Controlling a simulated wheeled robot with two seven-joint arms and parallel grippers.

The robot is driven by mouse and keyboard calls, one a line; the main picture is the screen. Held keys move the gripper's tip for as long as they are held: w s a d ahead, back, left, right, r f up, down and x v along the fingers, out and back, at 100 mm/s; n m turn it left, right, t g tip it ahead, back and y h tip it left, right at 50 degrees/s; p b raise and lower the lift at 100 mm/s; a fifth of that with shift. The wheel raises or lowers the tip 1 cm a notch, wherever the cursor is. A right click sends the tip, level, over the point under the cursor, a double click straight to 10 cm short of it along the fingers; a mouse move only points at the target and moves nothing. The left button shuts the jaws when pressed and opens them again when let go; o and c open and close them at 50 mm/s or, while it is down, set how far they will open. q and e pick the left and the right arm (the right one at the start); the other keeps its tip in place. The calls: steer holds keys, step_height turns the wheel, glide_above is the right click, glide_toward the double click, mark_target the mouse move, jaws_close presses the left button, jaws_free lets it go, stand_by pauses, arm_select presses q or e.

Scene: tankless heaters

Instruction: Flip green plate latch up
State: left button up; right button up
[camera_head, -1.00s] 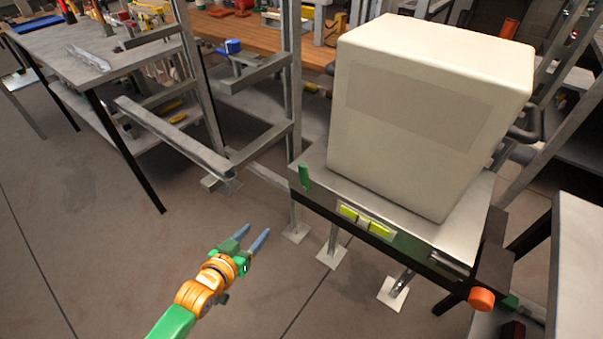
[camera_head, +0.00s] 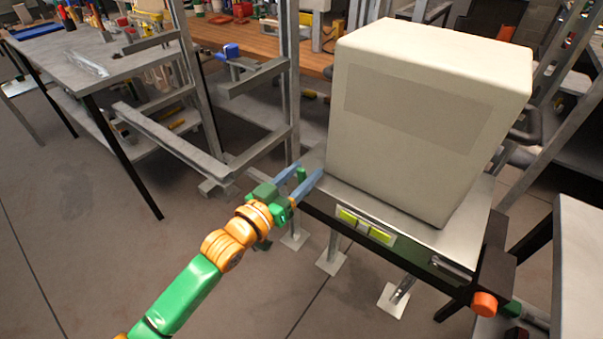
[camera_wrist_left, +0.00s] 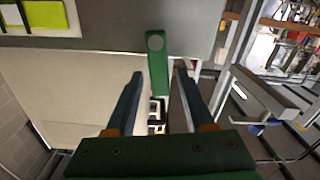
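The green plate latch (camera_head: 301,175) stands upright at the left corner of the metal stand that bears the white box. In the left wrist view the latch (camera_wrist_left: 158,65) is a green bar with a round grey pivot, lying between the fingertips. My left gripper (camera_head: 306,178) is open, with its blue fingers on either side of the latch. In the left wrist view there are gaps between the latch and the fingers of the gripper (camera_wrist_left: 157,75).
The white box (camera_head: 425,115) fills most of the stand top. Yellow-green labels (camera_head: 365,226) are on the stand's front edge, and an orange knob (camera_head: 484,304) is at its right end. Metal frame posts (camera_head: 290,70) rise behind the gripper. The floor at front left is clear.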

arm_select(q)
jaws_close()
steer(key=shift+s+d+r+m+p, duration=0.2)
steer(key=shift+r+m+p, duration=0.1)
steer(key=shift+m+p, duration=0.3)
steer(key=shift+d+f+m+p, duration=0.15)
steer(key=shift+m+p, duration=0.15)
steer(key=shift+m, duration=0.1)
steer(key=shift+f, duration=0.15)
steer(key=shift+o, duration=0.6)
jaws_free()
steer(key=v, duration=0.7)
steer(key=shift+b, duration=0.35)
